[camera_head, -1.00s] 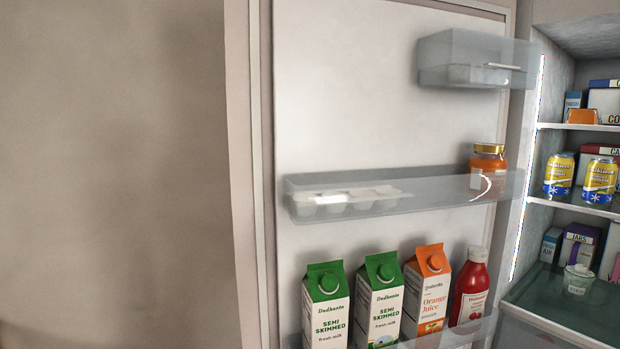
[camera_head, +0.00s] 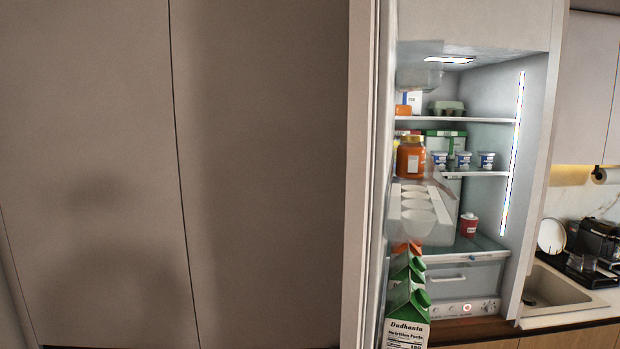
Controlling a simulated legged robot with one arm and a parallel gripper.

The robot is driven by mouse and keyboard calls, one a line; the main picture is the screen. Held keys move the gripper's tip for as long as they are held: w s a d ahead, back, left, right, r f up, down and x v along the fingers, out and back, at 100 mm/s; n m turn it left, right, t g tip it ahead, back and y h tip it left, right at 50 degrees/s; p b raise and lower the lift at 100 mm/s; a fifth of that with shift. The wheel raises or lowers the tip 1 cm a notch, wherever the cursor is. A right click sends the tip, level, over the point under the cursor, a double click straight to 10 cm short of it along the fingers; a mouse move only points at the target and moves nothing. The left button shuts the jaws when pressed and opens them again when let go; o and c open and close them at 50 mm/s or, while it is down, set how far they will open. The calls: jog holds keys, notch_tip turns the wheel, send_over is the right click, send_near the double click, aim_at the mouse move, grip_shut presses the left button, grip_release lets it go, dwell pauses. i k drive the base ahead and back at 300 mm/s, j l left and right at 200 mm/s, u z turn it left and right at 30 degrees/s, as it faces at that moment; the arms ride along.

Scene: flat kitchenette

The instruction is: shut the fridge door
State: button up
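The fridge door (camera_head: 358,180) stands open and is seen nearly edge-on, left of the fridge opening. Its inner side carries clear shelves with an egg tray (camera_head: 416,210), an orange jar (camera_head: 410,158) and green-topped milk cartons (camera_head: 408,318). The lit fridge interior (camera_head: 490,100) shows to the right of the door, with shelves of small pots and boxes and a drawer below. The door's handle is not visible. My gripper is not in view, so its relation to the door cannot be seen.
Flat beige cabinet fronts (camera_head: 110,170) fill the left side, with soft shadows on them. To the right of the fridge are a counter with a sink (camera_head: 555,287), a dark coffee machine (camera_head: 597,243) and a paper roll holder (camera_head: 600,175).

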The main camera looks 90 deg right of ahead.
aim_at(375, 49)
jog(key=i+z, duration=0.1)
jog(key=z, duration=0.3)
jog(key=i+z, duration=0.1)
jog(key=z, duration=0.3)
jog(key=j+z, duration=0.1)
jog(key=z, duration=0.3)
jog(key=i+j+z, duration=0.1)
jog(key=z, duration=2.7)
jog(key=k+j+u, duration=0.35)
jog(key=k+l, duration=0.05)
jog(key=k, duration=0.1)
